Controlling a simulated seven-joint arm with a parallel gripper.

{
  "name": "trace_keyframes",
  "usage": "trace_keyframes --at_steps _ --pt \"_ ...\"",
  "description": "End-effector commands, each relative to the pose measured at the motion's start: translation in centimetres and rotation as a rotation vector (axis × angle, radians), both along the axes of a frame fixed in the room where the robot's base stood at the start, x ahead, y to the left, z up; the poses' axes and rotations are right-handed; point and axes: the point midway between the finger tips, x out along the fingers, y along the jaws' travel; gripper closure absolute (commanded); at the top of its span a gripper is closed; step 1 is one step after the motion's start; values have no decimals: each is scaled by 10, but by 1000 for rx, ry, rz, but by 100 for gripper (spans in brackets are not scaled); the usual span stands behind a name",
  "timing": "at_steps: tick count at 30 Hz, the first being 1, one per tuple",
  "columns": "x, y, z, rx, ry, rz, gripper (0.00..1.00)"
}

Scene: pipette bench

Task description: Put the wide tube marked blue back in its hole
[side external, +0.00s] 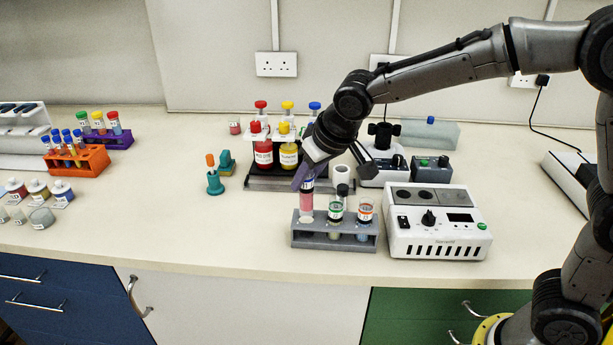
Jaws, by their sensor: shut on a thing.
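My gripper (308,178) is shut on the upper part of a wide tube (306,203) with pink liquid. A dark blue band shows near its top, just under the fingers. The tube is about upright over the left end of the grey rack (336,241). Its lower end is at the height of the rack's top; I cannot tell whether it is in the left hole or just above it. Two other wide tubes stand in the rack: one with a green band (336,214) in the middle and one with an orange-red band (365,212) at the right.
A white heater box (437,235) stands close to the right of the rack. Behind are red (263,153) and yellow bottles (288,153) on a dark stand and a white cup (341,174). A teal holder (214,183) stands to the left. The bench front left of the rack is clear.

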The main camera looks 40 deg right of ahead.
Motion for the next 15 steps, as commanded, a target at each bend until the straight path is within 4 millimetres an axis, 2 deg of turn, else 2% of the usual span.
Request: trace_keyframes --at_steps 15 --pt "0 0 -9 -1 0 0 100"
